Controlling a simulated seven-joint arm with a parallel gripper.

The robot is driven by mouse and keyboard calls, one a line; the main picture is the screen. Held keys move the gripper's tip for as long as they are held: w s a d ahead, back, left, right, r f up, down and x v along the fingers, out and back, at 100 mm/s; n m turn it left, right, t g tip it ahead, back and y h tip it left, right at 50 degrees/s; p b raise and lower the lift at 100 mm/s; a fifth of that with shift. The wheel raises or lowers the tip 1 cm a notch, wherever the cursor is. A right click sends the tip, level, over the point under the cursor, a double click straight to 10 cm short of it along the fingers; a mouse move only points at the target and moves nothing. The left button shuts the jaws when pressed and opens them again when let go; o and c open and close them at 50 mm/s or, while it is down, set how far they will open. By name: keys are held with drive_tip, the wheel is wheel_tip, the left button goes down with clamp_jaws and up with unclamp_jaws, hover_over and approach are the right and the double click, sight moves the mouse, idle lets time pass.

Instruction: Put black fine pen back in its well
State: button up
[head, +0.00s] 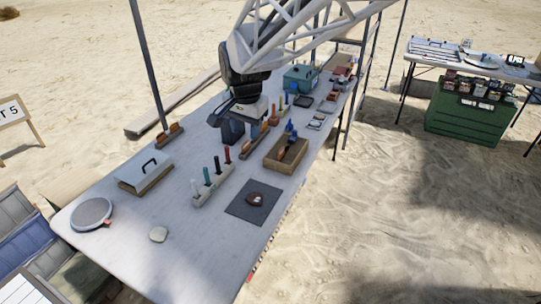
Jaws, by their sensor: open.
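A pale pen rack (213,186) stands on the long white table, with several pens upright in it. One of them looks black (216,164); beside it are a red pen (227,155) and a dark green pen (207,176). At this size I cannot tell which, if any, is the fine black pen, nor whether a well is empty. My gripper (240,136) points down over the table, behind the rack and left of the wooden tray. It is open, with no pen visible between its fingers. My arm hides part of the table behind it.
A wooden tray (270,164) holding blue and orange items is right of my gripper. A dark mat (240,208) bears a dark red object. A teal box (300,77) stands farther back.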

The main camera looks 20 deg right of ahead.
drive_tip(key=s+d+n+t, duration=0.1)
drive_tip(key=s+d+n, duration=0.2)
drive_tip(key=s, duration=2.2)
drive_tip(key=n, duration=0.5)
drive_tip(key=shift+s+d+r+n, duration=0.15)
drive_tip(key=shift+s+r+n, duration=0.05)
drive_tip(key=shift+r+n, duration=0.1)
